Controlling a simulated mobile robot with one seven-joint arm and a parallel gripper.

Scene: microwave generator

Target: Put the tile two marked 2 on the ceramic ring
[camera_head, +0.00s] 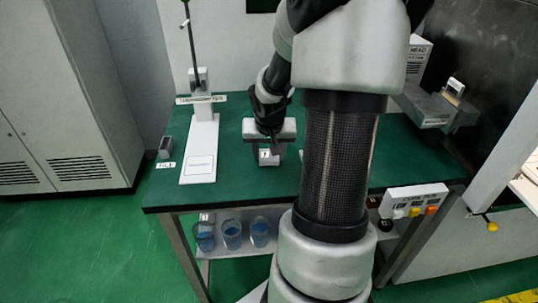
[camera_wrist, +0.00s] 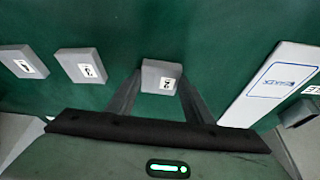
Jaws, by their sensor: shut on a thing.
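My gripper (camera_head: 269,152) points down over the green table and is shut on a small grey tile (camera_head: 269,158) with a white label. In the wrist view, the same tile (camera_wrist: 160,77) sits between the two fingers (camera_wrist: 158,92); its label carries a dark mark that looks like a 2. I cannot tell whether it touches the table. Two similar tiles, a nearer one (camera_wrist: 81,65) and a farther one (camera_wrist: 23,61), lie to the left in the wrist view. I cannot make out a ceramic ring in either view.
A white stand (camera_head: 201,155) with an upright rod is left of my gripper; its base (camera_wrist: 272,84) is on the right in the wrist view. A small dark box (camera_head: 165,147) stands at the table's left edge. Grey equipment (camera_head: 425,105) is at the right. Blue-filled beakers (camera_head: 231,234) are below.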

